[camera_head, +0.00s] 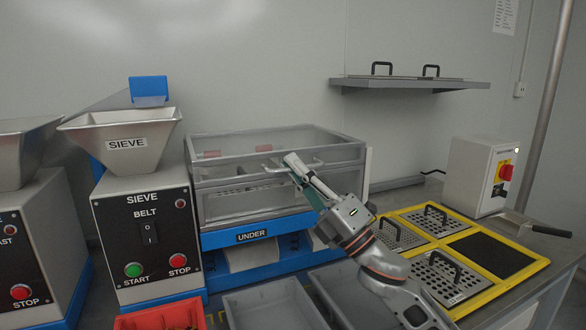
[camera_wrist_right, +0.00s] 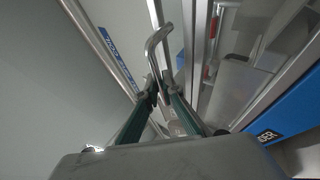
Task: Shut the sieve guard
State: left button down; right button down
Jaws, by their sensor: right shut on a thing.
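The sieve guard (camera_head: 225,145) is a clear box-like cover with a grey frame over the sieve, above a blue base labelled UNDER. It looks lowered or nearly so; I cannot tell whether it is fully seated. My right gripper (camera_head: 291,168) is at the guard's front upper edge, shut on the bent metal handle. In the right wrist view the handle (camera_wrist_right: 157,42) runs down between the two green-sided fingers (camera_wrist_right: 163,98). My left gripper is not in view.
The sieve control box (camera_head: 148,240) and steel hopper (camera_head: 125,135) stand left of the guard. Grey bins (camera_head: 270,305) and a red bin (camera_head: 165,316) lie in front. A yellow rack (camera_head: 508,285) with perforated plates is at right. A shelf (camera_head: 410,83) hangs above.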

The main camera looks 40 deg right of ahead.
jog(key=c, duration=2.2)
grip_release()
jog(key=shift+a+f, duration=0.1)
jog(key=shift+f, duration=0.45)
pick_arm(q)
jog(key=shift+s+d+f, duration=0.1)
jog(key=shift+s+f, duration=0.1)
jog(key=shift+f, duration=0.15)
pick_arm(e)
jog(key=shift+r, duration=0.15)
jog(key=shift+s, duration=0.1)
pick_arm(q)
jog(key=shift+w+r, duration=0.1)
pick_arm(e)
jog(key=shift+v, duration=3.75)
